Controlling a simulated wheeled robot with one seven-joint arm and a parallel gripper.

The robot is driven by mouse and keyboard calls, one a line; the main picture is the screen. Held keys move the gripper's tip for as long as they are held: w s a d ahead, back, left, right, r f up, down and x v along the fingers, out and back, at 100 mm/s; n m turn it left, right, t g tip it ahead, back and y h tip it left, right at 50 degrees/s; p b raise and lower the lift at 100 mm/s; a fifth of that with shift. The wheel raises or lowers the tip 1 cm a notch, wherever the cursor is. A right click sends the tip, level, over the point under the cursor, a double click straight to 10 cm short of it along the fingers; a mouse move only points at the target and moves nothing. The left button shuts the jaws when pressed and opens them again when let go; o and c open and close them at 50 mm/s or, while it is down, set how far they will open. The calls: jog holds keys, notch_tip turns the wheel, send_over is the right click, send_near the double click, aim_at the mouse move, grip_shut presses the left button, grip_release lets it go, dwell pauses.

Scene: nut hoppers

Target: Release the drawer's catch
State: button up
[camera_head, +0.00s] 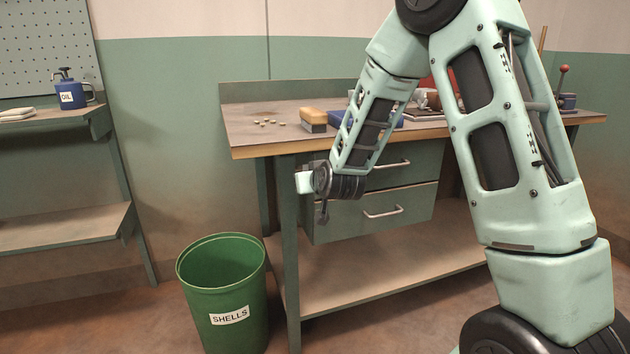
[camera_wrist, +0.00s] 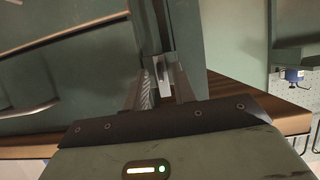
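The bench's green drawer unit has an upper drawer (camera_head: 405,170) and a lower drawer (camera_head: 350,222), each with a silver handle. Both look closed. My gripper (camera_wrist: 163,88) is at the left end of the drawer unit, near the bench's front left leg, under the bench top. In the wrist view its two fingers stand apart. A small pale metal piece (camera_wrist: 164,72) shows between them; it may be the catch, and I cannot tell whether a finger touches it. In the head view my own arm hides the catch area and part of the upper drawer.
The wooden bench top (camera_head: 260,140) overhangs close above my gripper. A sponge-like block (camera_head: 314,116) and several nuts lie on it. A green SHELLS bin (camera_head: 222,285) stands on the floor to the left. A shelf with an oil can (camera_head: 70,92) is farther left.

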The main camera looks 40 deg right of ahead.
jog(key=b+v, duration=0.7)
jog(key=v, duration=1)
jog(key=shift+s+a+r, duration=0.1)
